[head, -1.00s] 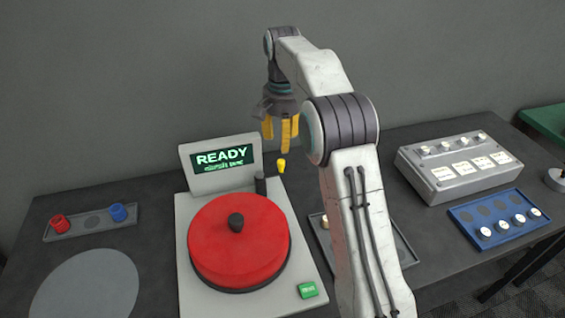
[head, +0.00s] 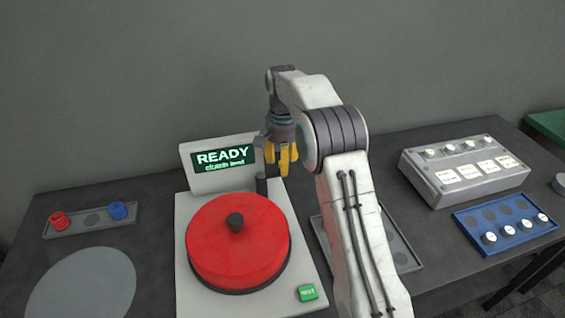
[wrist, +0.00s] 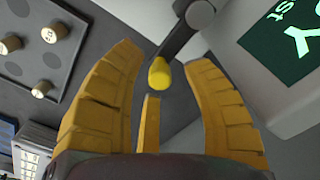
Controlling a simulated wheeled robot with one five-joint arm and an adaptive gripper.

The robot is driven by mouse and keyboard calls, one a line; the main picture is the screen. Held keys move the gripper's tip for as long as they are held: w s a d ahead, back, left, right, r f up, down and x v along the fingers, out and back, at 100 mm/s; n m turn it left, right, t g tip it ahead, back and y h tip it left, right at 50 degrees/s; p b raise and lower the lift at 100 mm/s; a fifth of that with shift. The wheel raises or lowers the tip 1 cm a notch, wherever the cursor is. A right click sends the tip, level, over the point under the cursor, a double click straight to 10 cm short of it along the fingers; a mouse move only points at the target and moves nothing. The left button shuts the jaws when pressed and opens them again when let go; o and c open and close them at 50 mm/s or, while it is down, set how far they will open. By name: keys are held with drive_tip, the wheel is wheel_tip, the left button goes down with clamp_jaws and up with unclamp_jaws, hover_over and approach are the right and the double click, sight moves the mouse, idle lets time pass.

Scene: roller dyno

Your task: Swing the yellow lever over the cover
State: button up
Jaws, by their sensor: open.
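The red round cover (head: 232,252) sits on the grey machine, with a dark knob on top. The lever's dark post (head: 262,184) stands at the machine's back right. In the wrist view, the dark lever arm (wrist: 183,38) runs from a round grey pivot to a yellow tip (wrist: 159,74). In the head view, my gripper hides that tip. My gripper (head: 282,168) is open beside the post, its yellow fingers pointing down. In the wrist view, the tip appears between the spread fingers; I cannot tell whether any finger touches it.
The machine's screen (head: 224,157) reads READY, and a green button (head: 307,292) is at its front right. A tray (head: 92,221) with red and blue pieces lies left. A grey box (head: 465,170) and a blue tray (head: 505,222) stand right.

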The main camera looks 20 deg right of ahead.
drive_tip(key=shift+f, duration=0.2)
clamp_jaws()
idle(0.5)
